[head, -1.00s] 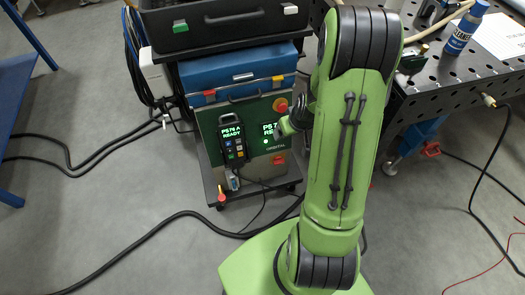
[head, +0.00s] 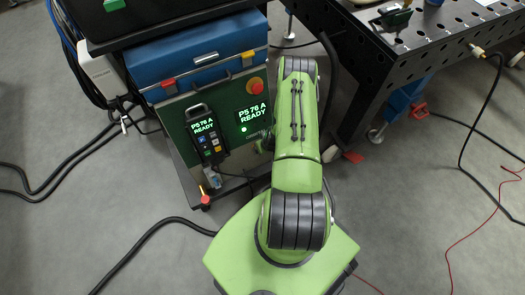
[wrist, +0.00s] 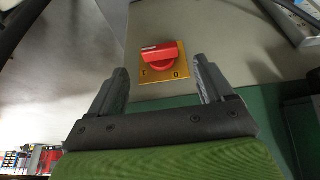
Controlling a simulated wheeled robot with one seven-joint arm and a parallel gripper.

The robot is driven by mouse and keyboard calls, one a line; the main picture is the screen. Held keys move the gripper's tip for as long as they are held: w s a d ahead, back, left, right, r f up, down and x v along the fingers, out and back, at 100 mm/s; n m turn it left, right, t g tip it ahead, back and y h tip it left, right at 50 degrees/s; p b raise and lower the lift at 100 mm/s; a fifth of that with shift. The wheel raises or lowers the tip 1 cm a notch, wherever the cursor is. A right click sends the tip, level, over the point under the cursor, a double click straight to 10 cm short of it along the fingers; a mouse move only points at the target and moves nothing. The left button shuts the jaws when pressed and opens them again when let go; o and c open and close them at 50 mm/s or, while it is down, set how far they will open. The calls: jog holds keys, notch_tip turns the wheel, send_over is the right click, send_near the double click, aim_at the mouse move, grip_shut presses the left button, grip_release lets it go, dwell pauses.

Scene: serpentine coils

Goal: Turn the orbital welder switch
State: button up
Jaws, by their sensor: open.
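The orbital welder (head: 185,148) is a cabinet with a green front and a lit "PS 76 A READY" display (head: 252,114). In the wrist view, its red rotary switch (wrist: 158,56) sits on a yellow plate (wrist: 183,72) marked with what look like 1 and 0. The red handle lies roughly crosswise, with a pale mark at its left end. My gripper (wrist: 160,72) is open, one finger on each side of the switch in the picture, with visible gaps. Whether the fingertips reach the handle's depth is unclear. My arm hides the switch in the head view.
A handheld pendant (head: 206,136) hangs on the welder's front, and a red stop button (head: 256,86) sits above the display. A blue case (head: 190,55) lies on top. A perforated metal table (head: 400,60) stands to the right. Black cables (head: 150,232) cross the floor.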

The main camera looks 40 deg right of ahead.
jog(key=b+x, duration=0.1)
jog(key=x, duration=0.3)
jog(key=shift+w+f, duration=0.2)
jog(key=shift+f, duration=0.15)
jog(key=c, duration=1)
